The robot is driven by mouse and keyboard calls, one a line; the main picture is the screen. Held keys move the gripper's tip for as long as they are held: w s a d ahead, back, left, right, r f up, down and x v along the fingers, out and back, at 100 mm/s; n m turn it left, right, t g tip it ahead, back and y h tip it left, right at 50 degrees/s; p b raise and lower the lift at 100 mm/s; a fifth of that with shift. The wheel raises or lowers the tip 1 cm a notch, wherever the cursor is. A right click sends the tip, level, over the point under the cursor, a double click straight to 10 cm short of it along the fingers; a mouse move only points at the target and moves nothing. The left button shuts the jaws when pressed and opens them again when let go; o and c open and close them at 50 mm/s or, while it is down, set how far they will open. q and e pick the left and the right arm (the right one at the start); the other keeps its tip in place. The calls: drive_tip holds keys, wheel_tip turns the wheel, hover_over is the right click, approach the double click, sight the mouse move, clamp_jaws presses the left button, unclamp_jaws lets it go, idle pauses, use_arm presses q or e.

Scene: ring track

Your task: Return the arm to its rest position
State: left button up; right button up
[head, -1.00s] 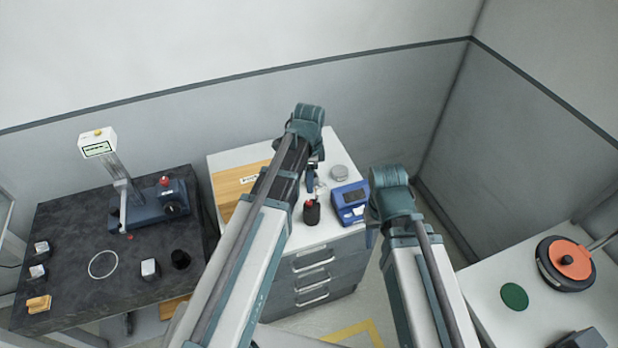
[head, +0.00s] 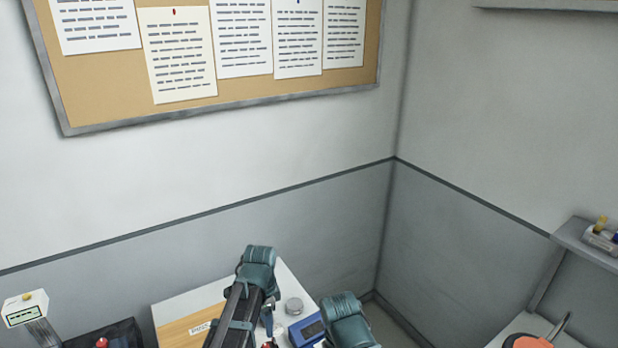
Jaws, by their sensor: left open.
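My left arm rises from the bottom edge of the head view, its teal joint in front of the white cabinet top. My left gripper (head: 268,322) shows only in small part beside the dark arm link, low over the cabinet top. It is open, and I see nothing held in it. Of my right arm, only a teal joint shows at the bottom, right of the cabinet. The right gripper is out of view.
The white cabinet top (head: 185,303) carries a wooden board (head: 185,331), a round grey tin (head: 294,306) and a blue device (head: 306,331). A display post (head: 25,309) stands at far left. A pinboard (head: 110,111) hangs above. A shelf (head: 585,243) juts out at right.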

use_arm(q)
drive_tip(key=s+d+f+n+b, duration=0.4)
drive_tip(key=s+f+b, duration=0.1)
drive_tip(key=s, duration=0.1)
drive_tip(key=s+d+f+n+y+b, duration=0.1)
drive_tip(key=s+d+f+n+b, duration=0.3)
drive_tip(key=s+f+n+b, duration=0.1)
drive_tip(key=shift+s+d+f, duration=0.2)
drive_tip(key=shift+s+f, duration=0.4)
drive_tip(key=shift+s, duration=0.7)
